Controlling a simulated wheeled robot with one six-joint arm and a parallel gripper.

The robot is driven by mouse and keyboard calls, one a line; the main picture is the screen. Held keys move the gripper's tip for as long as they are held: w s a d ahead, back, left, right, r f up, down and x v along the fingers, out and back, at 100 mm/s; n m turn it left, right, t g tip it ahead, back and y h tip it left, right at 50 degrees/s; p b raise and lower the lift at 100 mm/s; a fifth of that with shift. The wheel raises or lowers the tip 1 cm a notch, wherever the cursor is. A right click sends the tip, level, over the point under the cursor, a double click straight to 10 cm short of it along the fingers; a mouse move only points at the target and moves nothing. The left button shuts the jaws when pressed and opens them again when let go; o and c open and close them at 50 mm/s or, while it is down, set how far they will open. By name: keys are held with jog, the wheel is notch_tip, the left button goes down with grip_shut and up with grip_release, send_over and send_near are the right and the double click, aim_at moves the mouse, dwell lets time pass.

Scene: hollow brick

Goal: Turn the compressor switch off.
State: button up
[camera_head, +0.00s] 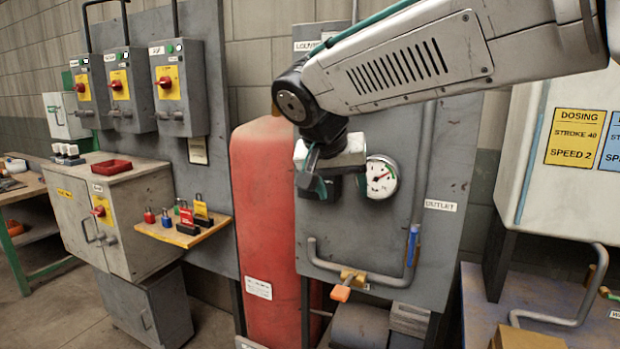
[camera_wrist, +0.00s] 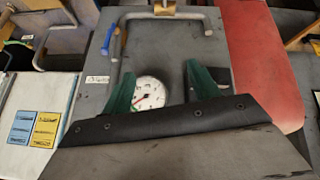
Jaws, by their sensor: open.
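Three grey switch boxes hang on the left panel, each with a red rotary knob on a yellow plate: left (camera_head: 82,87), middle (camera_head: 119,84) and right (camera_head: 168,82). A fourth red knob on a yellow plate (camera_head: 101,209) is on the grey cabinet below. The small labels are too blurred to tell which is the compressor switch. My gripper (camera_head: 308,184) is open and empty in front of the gauge panel, to the right of all these switches. In the wrist view, its green fingers (camera_wrist: 160,70) stand apart with the gauge visible between them; no switch is recognisable there.
A red tank (camera_head: 262,210) stands between the switches and the gauge panel. A shelf (camera_head: 184,231) with padlocks juts out below the boxes. The pressure gauge (camera_head: 381,178), outlet pipe (camera_head: 414,230) and orange-handled valve (camera_head: 341,292) are near my gripper.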

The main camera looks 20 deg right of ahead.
jog(key=w+a+r+m+t+h, duration=0.1)
jog(key=w+a+r, duration=0.15)
jog(key=w, duration=0.25)
jog(key=w+a+r+m+t, duration=0.1)
jog(key=w+a, duration=0.2)
jog(key=w, duration=0.2)
jog(key=x, duration=0.8)
jog(key=shift+s+d, duration=0.2)
jog(key=shift+s, duration=0.05)
jog(key=c, duration=1)
